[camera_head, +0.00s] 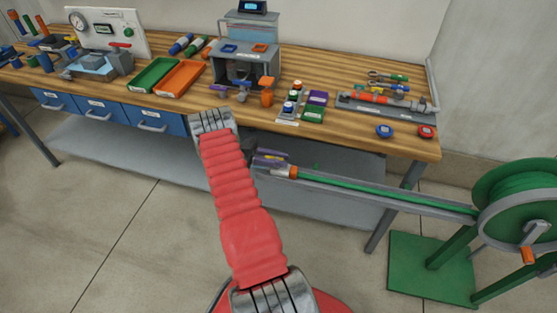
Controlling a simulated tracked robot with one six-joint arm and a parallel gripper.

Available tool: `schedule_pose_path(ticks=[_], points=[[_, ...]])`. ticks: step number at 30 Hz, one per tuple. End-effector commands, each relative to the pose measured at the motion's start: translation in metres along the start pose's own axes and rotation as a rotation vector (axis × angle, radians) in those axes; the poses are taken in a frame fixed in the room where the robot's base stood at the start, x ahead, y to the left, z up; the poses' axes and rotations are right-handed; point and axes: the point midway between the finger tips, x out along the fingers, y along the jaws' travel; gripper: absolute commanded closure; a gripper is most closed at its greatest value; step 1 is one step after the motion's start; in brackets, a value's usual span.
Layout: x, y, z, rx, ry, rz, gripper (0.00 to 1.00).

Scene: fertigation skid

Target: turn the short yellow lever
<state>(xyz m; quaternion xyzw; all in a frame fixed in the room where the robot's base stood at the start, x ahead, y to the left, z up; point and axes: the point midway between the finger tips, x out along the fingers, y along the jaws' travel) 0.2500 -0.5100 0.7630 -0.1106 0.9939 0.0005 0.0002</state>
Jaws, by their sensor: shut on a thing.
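My red ribbed arm (235,200) reaches up from the bottom of the picture to the front edge of the wooden workbench. Its grey upper joint (212,122) overlaps that edge. I cannot identify the short yellow lever with certainty.
Green (152,75) and orange trays (182,78) lie left of the unit. A gauge panel (108,30) is at far left. Small bottles and a grey rack (385,103) are to the right. A green hose reel (520,200) with a long grey guide (390,194) blocks the right side.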

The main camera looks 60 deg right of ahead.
Motion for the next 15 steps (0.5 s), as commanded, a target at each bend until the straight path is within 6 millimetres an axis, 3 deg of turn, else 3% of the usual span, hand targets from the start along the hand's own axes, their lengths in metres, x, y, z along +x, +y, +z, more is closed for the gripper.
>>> schedule_pose_path(ticks=[15], points=[[-0.0001,-0.0002,-0.0013,0.003,0.001,0.080,1.00]])
